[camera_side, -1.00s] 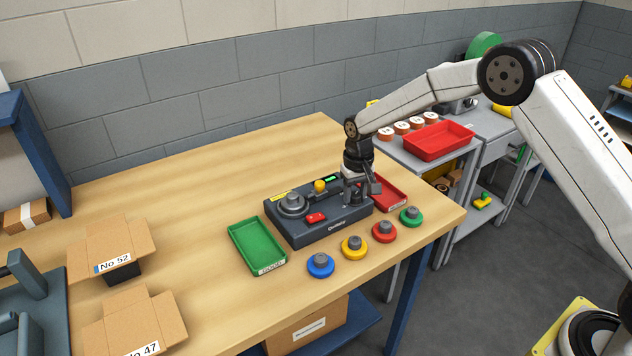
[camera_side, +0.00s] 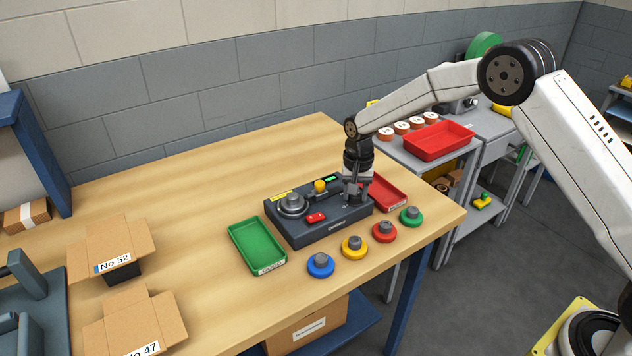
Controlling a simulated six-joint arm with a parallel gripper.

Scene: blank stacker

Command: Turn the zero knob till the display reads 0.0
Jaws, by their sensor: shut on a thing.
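The dark gauge box (camera_side: 312,231) sits on the wooden table. It carries a round grey platform (camera_side: 292,203), a yellow-topped part (camera_side: 320,185), a red part (camera_side: 316,217) and a small green-lit display (camera_side: 330,179) whose reading is too small to make out. My gripper (camera_side: 356,199) points down at the right end of the box, shut around the zero knob there. The knob itself is mostly hidden by the fingers.
A green tray (camera_side: 237,236) lies left of the box and a red tray (camera_side: 401,203) right of it. Blue (camera_side: 320,271), yellow (camera_side: 362,252), red (camera_side: 392,236) and green (camera_side: 418,220) discs with grey knobs stand in front. Open cartons (camera_side: 140,240) stand at the left. The table's back is clear.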

